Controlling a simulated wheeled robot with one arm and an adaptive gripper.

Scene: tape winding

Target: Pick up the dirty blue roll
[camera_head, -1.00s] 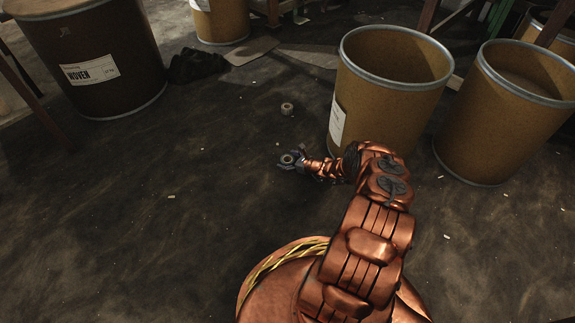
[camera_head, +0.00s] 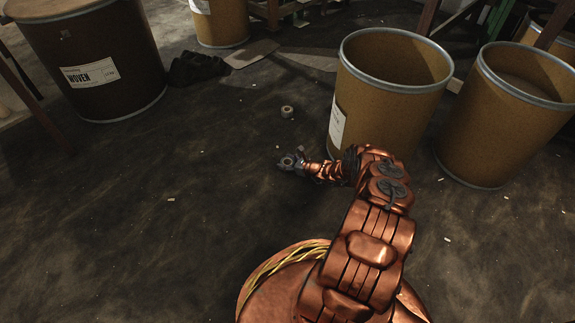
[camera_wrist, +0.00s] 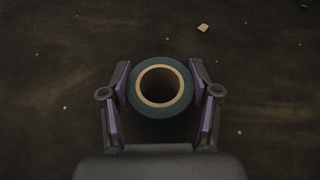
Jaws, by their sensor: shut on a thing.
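The blue roll (camera_wrist: 132,97) is dark blue-green with a tan cardboard core, seen from above in the wrist view. My gripper (camera_wrist: 160,88) has a finger on each side of the roll and is shut on it. In the head view my gripper (camera_head: 290,162) is low near the floor, with the roll (camera_head: 288,160) small between its fingers. Whether the roll touches the floor cannot be told. Dirt on it is too dim to make out.
A second small roll (camera_head: 287,112) is on the floor beyond my gripper. Two open tan drums (camera_head: 385,105) (camera_head: 500,130) stand to the right, one close to my arm. A dark drum (camera_head: 125,50) labelled WOVEN stands at the upper left. The floor at left is mostly clear.

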